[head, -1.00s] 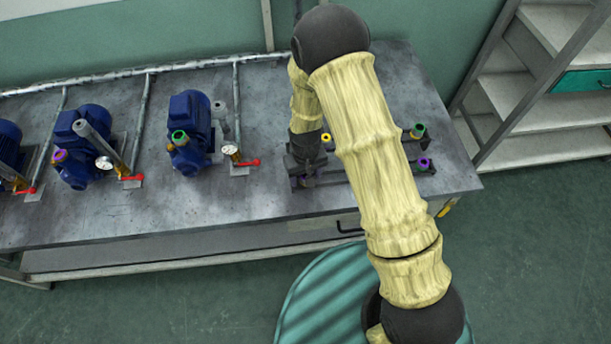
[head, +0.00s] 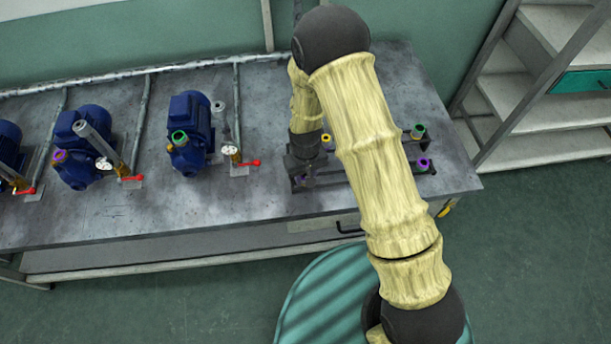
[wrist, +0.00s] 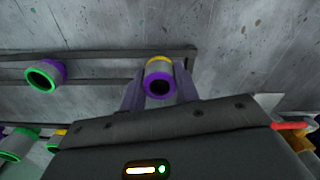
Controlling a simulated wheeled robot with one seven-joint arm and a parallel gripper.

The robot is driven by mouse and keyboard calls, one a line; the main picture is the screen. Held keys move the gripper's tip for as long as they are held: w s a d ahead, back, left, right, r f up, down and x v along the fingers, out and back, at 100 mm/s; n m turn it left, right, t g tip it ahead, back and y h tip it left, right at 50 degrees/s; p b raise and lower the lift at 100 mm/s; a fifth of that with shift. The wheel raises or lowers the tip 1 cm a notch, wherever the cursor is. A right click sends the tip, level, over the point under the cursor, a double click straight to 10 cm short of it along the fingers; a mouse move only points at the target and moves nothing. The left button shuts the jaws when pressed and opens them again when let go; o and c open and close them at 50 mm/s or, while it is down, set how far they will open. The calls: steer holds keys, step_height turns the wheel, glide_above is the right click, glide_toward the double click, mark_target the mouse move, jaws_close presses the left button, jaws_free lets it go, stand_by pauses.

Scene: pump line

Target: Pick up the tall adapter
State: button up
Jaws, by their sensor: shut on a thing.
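In the wrist view, my gripper (wrist: 160,88) is shut on a grey adapter (wrist: 158,68) with a purple ring at the near end and yellow at the far end. One finger is on each side of it. From this angle I cannot judge its height against the others. In the head view, my gripper (head: 306,168) is at the left end of the dark rack (head: 342,176), and the wrist and fingers mostly hide the held adapter. A yellow-ringed adapter (head: 326,138) stands just right of the gripper. Green-ringed (head: 418,131) and purple-ringed (head: 424,164) adapters stand at the rack's right end.
My arm covers the middle of the rack in the head view. Blue pumps (head: 190,130) with pipes, gauges and red-handled valves (head: 249,163) line the grey bench (head: 270,195) to the left. Shelves (head: 540,120) stand at the right.

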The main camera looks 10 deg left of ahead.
step_height(320, 180, up, 10)
steer(key=shift+r+b, duration=0.1)
steer(key=shift+b, duration=0.25)
stand_by(0.7)
